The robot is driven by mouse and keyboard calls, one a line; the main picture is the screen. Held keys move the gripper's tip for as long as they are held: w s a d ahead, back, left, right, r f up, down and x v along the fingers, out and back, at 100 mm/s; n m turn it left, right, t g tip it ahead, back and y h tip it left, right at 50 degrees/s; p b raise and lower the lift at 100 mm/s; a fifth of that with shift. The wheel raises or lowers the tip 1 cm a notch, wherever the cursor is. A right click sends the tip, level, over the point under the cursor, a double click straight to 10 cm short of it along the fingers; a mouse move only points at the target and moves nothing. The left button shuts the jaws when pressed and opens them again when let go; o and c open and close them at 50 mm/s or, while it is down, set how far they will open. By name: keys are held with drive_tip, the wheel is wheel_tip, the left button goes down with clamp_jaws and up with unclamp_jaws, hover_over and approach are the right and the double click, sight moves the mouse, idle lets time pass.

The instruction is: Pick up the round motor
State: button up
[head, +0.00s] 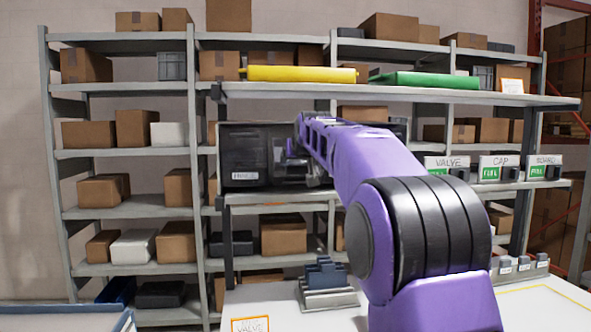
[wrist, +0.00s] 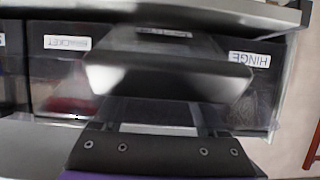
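I cannot make out a round motor in either view. My gripper (head: 308,168) is at the end of the purple arm, in front of the dark bins on the middle shelf, and is mostly hidden by the arm in the head view. In the wrist view a dark, blurred block with a pale edge (wrist: 168,82) fills the middle, in front of the bins. I cannot tell whether it is part of my gripper or something held. The fingertips are not clear.
Dark bins labelled BRACKET (wrist: 70,75) and HINGE (wrist: 255,85) appear upside down in the wrist view. The HINGE bin also shows in the head view (head: 240,155). A grey-blue stepped holder (head: 327,298) is on the white table below.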

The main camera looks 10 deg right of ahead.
drive_tip(key=c, duration=0.9)
drive_tip(key=shift+c, duration=0.3)
drive_tip(key=shift+r, duration=0.1)
